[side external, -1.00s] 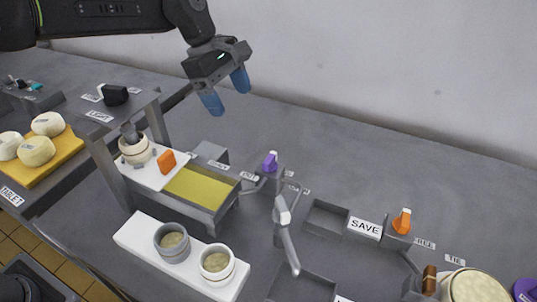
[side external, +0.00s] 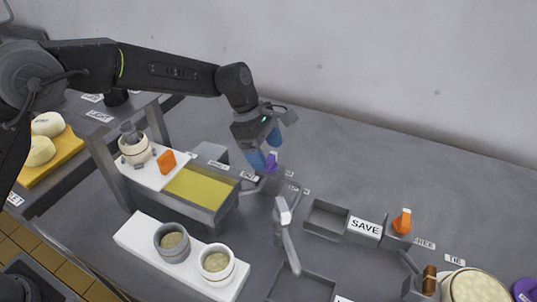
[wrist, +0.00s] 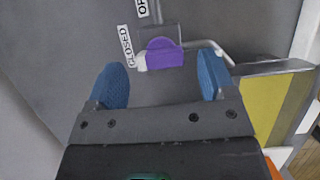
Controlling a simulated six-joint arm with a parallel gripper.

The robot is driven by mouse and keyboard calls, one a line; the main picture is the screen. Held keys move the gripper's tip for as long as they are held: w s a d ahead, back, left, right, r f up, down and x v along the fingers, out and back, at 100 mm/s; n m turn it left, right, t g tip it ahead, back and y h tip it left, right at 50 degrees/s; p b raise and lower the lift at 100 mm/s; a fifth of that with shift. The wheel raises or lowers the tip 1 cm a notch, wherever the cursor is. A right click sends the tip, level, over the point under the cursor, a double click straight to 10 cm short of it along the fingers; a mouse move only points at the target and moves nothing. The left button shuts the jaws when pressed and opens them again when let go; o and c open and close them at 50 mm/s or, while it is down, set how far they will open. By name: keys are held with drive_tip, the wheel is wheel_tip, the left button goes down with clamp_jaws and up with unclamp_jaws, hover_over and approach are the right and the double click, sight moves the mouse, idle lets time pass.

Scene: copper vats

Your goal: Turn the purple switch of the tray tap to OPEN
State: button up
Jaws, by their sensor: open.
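The purple switch (side external: 272,161) stands on a small grey base beside the tray of yellow liquid (side external: 203,187). In the wrist view the purple switch (wrist: 165,53) lies between and just beyond my fingertips, with a white CLOSED label (wrist: 127,47) at its left and a partly cut-off label starting with "O" (wrist: 142,8) above. A pale pointed part of the switch is towards the CLOSED label. My gripper (side external: 265,148) is open, with its blue fingers close to the switch; I cannot tell whether they touch it. In the wrist view my gripper (wrist: 160,85) shows nothing between its pads.
A grey lever-like spout (side external: 286,232) stands right of the tray. An orange switch (side external: 402,221) is further right, by a SAVE box (side external: 365,228). Two cups (side external: 215,262) stand on a white board in front. The wall is behind.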

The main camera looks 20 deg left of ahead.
drive_tip(key=shift+x, duration=0.9)
drive_tip(key=c, duration=0.9)
